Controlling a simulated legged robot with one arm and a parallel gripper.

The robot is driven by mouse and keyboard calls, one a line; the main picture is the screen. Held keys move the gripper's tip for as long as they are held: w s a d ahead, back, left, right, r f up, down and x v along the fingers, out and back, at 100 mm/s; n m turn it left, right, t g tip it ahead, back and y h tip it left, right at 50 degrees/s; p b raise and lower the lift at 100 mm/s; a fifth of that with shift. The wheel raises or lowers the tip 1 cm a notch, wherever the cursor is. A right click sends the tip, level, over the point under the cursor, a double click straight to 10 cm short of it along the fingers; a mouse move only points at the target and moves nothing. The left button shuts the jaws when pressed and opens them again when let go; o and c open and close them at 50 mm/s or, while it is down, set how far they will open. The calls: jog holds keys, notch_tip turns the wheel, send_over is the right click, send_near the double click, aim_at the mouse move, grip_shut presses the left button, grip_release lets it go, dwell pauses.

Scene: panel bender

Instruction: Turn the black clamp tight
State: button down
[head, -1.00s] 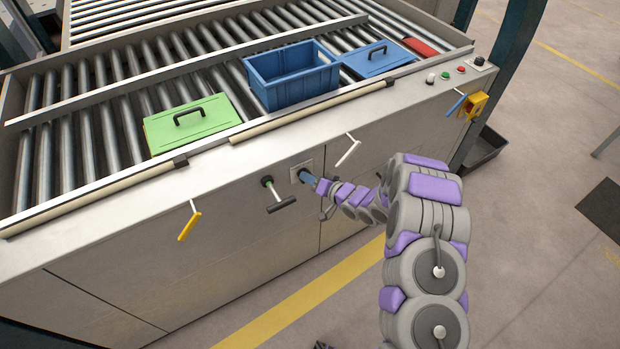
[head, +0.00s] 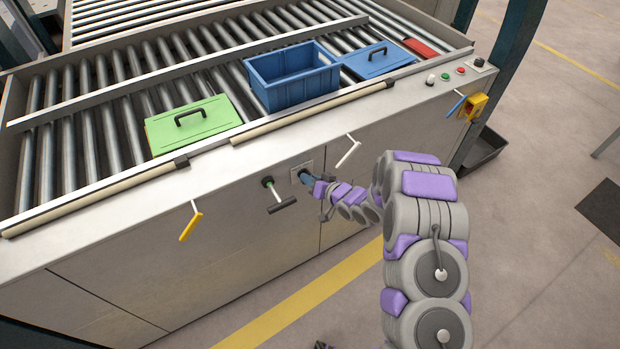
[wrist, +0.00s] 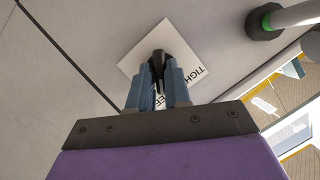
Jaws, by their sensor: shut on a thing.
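The black clamp (wrist: 157,62) is a small dark handle on a pale square plate (wrist: 190,48) on the machine's front face. The plate carries lettering, partly hidden, that starts "TIGH". In the wrist view my gripper (wrist: 158,78) has its two blue fingers closed on the clamp, one on each side. In the head view my gripper (head: 305,179) is at the plate (head: 301,171), and its fingers hide the clamp.
A T-handle with a black grip (head: 281,204) sticks out just left of my gripper. A white lever (head: 349,151) is up to the right, a yellow lever (head: 190,226) farther left. A blue crate (head: 292,80) and green lidded panel (head: 192,123) sit on the rollers above.

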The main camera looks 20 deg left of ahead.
jog(key=shift+s+a+f+n+t+h+b, duration=0.15)
jog(key=shift+n+t+h+b, duration=0.75)
jog(key=shift+n, duration=0.85)
jog(key=shift+s+a+r+n+t+h+b, duration=0.15)
jog(key=shift+n+t+h+b, duration=0.5)
jog(key=shift+n+t+b, duration=0.65)
jog(key=shift+s+a+f+n+t+h+b, duration=0.15)
jog(key=shift+n+t+h+b, duration=0.85)
jog(key=shift+n, duration=1.15)
jog(key=shift+g+y+b, duration=0.25)
jog(key=shift+g+b, duration=0.05)
jog(key=c, duration=1.2)
grip_release()
jog(key=shift+s+a, duration=0.1)
jog(key=shift+o, duration=0.2)
